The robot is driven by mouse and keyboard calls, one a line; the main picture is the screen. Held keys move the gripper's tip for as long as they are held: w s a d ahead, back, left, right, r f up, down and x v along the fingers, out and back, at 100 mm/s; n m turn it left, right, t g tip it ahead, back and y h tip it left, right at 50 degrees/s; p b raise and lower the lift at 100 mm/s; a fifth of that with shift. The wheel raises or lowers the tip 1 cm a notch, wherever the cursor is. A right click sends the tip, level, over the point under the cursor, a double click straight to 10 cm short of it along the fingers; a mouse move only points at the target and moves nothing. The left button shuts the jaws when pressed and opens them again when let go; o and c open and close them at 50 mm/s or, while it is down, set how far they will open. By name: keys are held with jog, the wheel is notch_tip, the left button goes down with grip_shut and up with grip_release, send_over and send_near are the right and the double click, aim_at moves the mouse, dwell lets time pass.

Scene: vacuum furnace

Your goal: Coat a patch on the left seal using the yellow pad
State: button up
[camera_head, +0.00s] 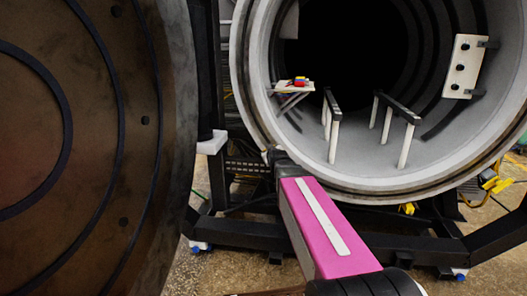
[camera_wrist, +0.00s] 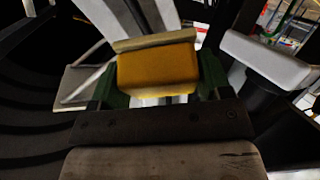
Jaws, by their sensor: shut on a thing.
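My gripper (camera_wrist: 155,88) is shut on the yellow pad (camera_wrist: 157,70), a block with a pale tan strip along its far edge, between green fingers. In the head view my arm reaches to the lower left of the round furnace rim (camera_head: 243,75). The fingers and the pad are hard to make out there. A pale curved band (camera_wrist: 110,18) passes behind the pad in the wrist view; I cannot tell whether the pad touches it. I cannot single out the left seal or see any coating on it.
A large brown round door (camera_head: 95,190) stands open at the left. A white block (camera_head: 212,143) sits beside the rim. Inside the chamber are a small shelf (camera_head: 292,92) with coloured pieces, two black rails (camera_head: 398,106) on white posts, and a white panel (camera_head: 463,66).

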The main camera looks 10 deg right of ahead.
aim_at(266, 138)
jog(key=shift+w+a+r+t, duration=0.1)
jog(key=shift+w+a+t, duration=0.25)
jog(key=shift+w+t, duration=0.45)
jog(key=shift+w+a+t+h, duration=0.15)
jog(key=shift+w+a+t, duration=0.2)
jog(key=shift+t, duration=0.3)
jog(key=shift+w+a+t+h, duration=0.2)
jog(key=shift+w+t, duration=0.2)
jog(key=shift+t, duration=0.25)
jog(key=shift+w+a+t+h, duration=0.25)
jog(key=shift+a+t+h, duration=0.1)
jog(key=shift+t, duration=0.55)
jog(key=shift+a+t+h, duration=0.15)
jog(key=shift+t+h, duration=0.35)
jog(key=shift+h, duration=0.1)
jog(key=shift+w+d, duration=0.3)
jog(key=shift+w, duration=0.6)
jog(key=shift+w+d, duration=0.3)
jog(key=shift+w, duration=0.65)
jog(key=shift+w+d, duration=0.3)
jog(key=shift+w, duration=0.6)
jog(key=shift+w+d, duration=0.2)
jog(key=shift+w, duration=0.3)
jog(key=shift+w+d, duration=0.15)
jog(key=shift+w, duration=0.35)
